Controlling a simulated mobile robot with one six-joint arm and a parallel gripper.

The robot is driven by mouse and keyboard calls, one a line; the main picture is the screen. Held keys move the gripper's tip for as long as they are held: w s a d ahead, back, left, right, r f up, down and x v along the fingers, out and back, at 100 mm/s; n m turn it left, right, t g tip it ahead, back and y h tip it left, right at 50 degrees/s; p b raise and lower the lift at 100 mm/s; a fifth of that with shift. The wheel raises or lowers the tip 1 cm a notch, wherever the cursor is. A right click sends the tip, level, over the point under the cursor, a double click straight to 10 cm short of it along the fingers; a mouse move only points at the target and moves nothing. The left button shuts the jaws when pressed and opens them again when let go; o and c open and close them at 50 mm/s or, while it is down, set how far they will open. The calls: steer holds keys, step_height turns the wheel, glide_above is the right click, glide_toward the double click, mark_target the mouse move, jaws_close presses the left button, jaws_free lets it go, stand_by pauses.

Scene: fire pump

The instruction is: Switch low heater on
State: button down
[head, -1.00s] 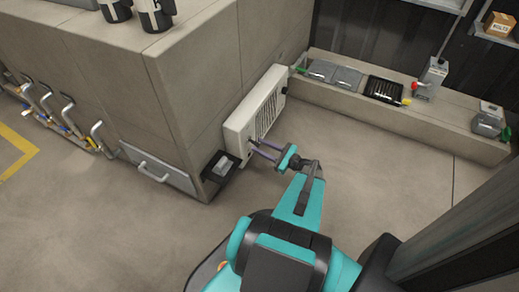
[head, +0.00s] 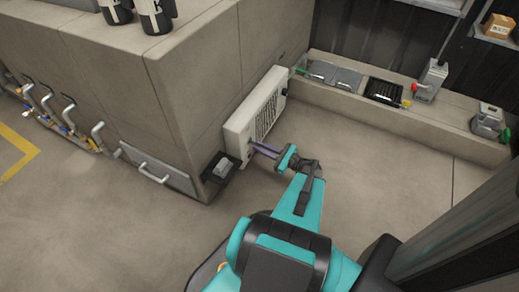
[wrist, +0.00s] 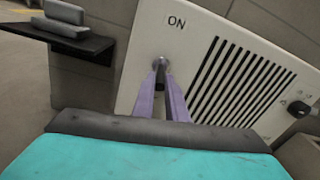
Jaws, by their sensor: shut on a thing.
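The low heater (head: 258,108) is an off-white box with a dark slatted grille, low on the side of the grey block. In the wrist view the heater's face (wrist: 200,30) is tilted and carries the word "ON" above a small metal toggle switch (wrist: 160,63). My gripper (head: 251,146) reaches the near end of the heater. In the wrist view, its two purple fingers (wrist: 161,72) converge and are shut on the toggle switch, just below the "ON" label. The fingertips partly hide the switch.
A dark knob (wrist: 299,109) sits at the heater's right side in the wrist view. A small black shelf (head: 217,178) with a grey item juts out left of the heater. A low ledge (head: 445,128) with boxes runs along the back. The floor to the right is clear.

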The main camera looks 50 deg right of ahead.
mark_target(254, 143)
steer(key=shift+s+a+r+g+h+p, duration=0.1)
steer(key=shift+r+g+p, duration=0.45)
steer(key=shift+p, duration=0.7)
steer(key=shift+w+d+r+g+h+p, duration=0.1)
steer(key=shift+r+g+p, duration=0.25)
steer(key=shift+g+p, duration=0.65)
steer(key=shift+s+a+r+g+h+p, duration=0.1)
steer(key=shift+r+g+p, duration=0.35)
steer(key=shift+p, duration=1)
steer(key=r+g+p, duration=0.1)
steer(key=g+p, duration=0.1)
steer(key=p, duration=0.2)
steer(key=shift+w+g+h+p, duration=0.2)
steer(key=shift+g+h+p, duration=0.2)
steer(key=shift+p, duration=0.2)
steer(key=shift+g+p, duration=0.3)
steer(key=shift+p, duration=0.05)
steer(key=c, duration=1.8)
jaws_free()
steer(key=shift+o, duration=0.2)
steer(key=shift+w, duration=0.1)
